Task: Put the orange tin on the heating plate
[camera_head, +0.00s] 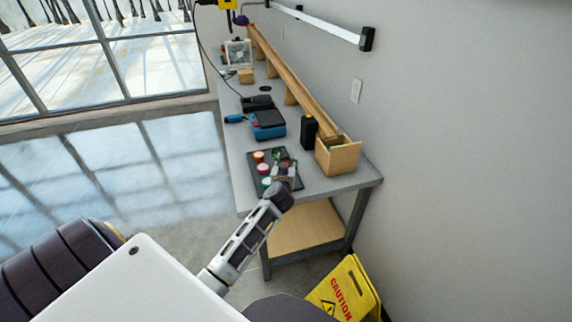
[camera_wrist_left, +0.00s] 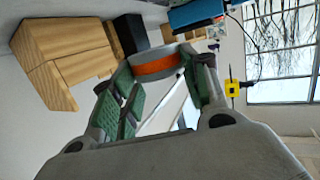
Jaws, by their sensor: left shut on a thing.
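The orange tin (camera_wrist_left: 155,65), a round pale tin with an orange band, is between the green fingertips of my left gripper (camera_wrist_left: 152,72) in the left wrist view. The gripper is shut on it. In the head view my left gripper (camera_head: 286,180) is over the near end of the workbench, at the dark tray; the tin cannot be made out clearly there. A blue box with a dark top (camera_head: 267,122) stands farther along the bench, and I cannot tell for sure that it is the heating plate. My right gripper is not in view.
The dark tray (camera_head: 251,177) holds several coloured tins. A wooden box (camera_head: 338,156) and a black box (camera_head: 309,132) stand to its right by the wall. A long wooden rail (camera_head: 290,82) runs along the bench's back. A yellow caution sign (camera_head: 345,290) stands on the floor.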

